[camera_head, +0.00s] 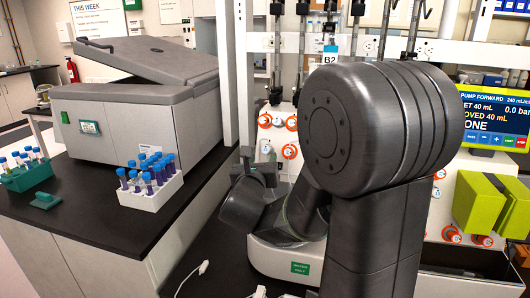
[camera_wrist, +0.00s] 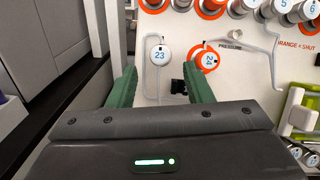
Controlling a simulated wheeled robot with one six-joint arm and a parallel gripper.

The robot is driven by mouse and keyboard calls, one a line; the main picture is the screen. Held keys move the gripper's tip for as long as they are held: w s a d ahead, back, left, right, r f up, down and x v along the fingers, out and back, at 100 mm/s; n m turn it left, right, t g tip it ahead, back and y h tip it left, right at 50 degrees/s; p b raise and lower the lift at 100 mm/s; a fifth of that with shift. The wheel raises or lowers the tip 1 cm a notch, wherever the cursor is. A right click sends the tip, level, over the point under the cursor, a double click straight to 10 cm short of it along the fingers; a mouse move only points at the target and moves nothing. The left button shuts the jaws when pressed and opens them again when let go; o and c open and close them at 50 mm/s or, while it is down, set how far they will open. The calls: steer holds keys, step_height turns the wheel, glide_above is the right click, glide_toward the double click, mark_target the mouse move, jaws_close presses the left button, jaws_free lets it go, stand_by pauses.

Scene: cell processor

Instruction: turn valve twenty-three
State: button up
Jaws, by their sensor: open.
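Valve twenty-three (camera_wrist: 159,54) is a round white knob with a blue "23" label on the white panel, in the upper middle of the wrist view. It shows no orange ring. A pale looped tube runs around and below it. My gripper (camera_wrist: 160,73) is open, with one green finger to the left and one to the right of the valve's line. The fingertips lie lower in the picture than the knob, and nothing is held between them. In the head view my dark arm hides much of the panel, and I cannot make out the valve's number there.
An orange-ringed valve (camera_wrist: 208,60) sits close right of valve twenty-three. More numbered valves line the panel's top, near an "orange = shut" label. A dark fitting (camera_wrist: 178,86) shows between the fingers. In the head view, a white tube rack (camera_head: 150,197) stands on the black bench at left.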

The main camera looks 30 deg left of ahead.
mark_target(265, 152)
steer(key=shift+x, duration=2.2)
steer(key=shift+c, duration=0.3)
steer(key=c, duration=0.9)
